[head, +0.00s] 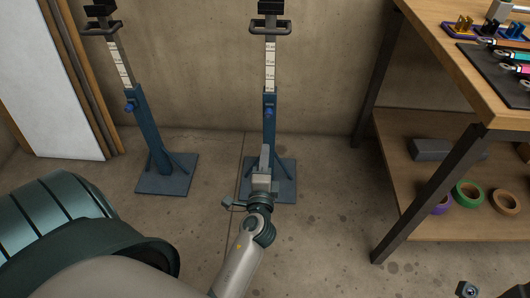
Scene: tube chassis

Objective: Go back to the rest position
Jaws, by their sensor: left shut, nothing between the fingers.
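My left gripper (264,156) is in the middle of the head view, its arm rising from the bottom edge. It is shut and empty. Its fingers point away from me, in front of the base of the middle blue stand (269,120), and hide part of that base. I cannot tell whether they touch it. My right gripper's fingers are not in view. A small dark part with a bolt shows at the bottom right edge, and I cannot tell what it is.
Another blue stand (150,130) is at the left, near a white panel (50,80) against the wall. At the right, a wooden workbench (440,30) holds tools on a dark mat. Its lower shelf (400,170) carries a grey block and tape rolls (468,193). Floor is clear between the stands and bench.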

